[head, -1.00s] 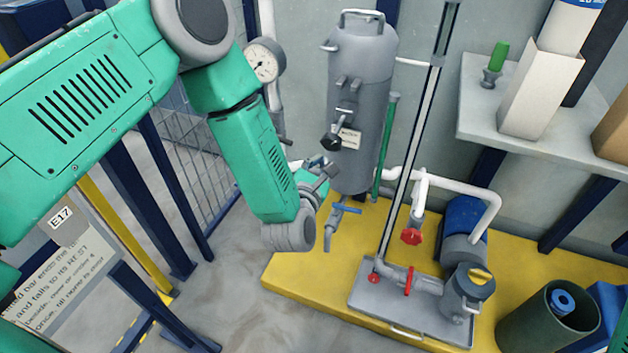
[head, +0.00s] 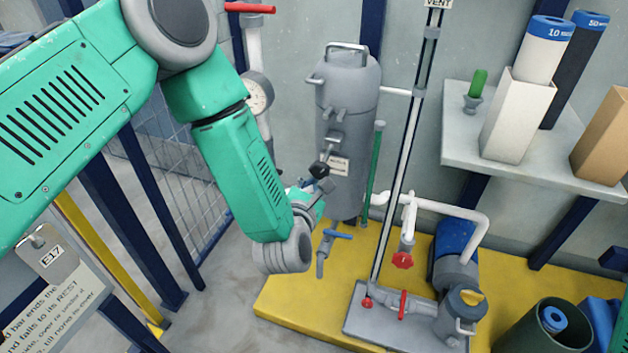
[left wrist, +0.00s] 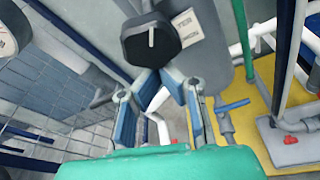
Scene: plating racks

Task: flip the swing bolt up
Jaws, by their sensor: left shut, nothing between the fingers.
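The grey filter vessel (head: 345,95) stands upright at the back centre. On its front, what looks like the swing bolt (head: 330,150) hangs down and slightly left, ending in a black knob (head: 319,169). The knob is large in the left wrist view (left wrist: 150,40), just beyond the fingertips. My left gripper (head: 325,184) is shut and empty, just below the knob. In the left wrist view its fingertips (left wrist: 160,76) are close under the knob; I cannot tell whether they touch it. My right gripper is not in view.
A blue-handled valve (head: 336,234) is just below my left gripper. A green rod (head: 373,175) and a tall slanted pipe (head: 402,165) stand to the right. A gauge (head: 258,94) is on a pipe at left. A shelf (head: 465,150) with containers is at the right.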

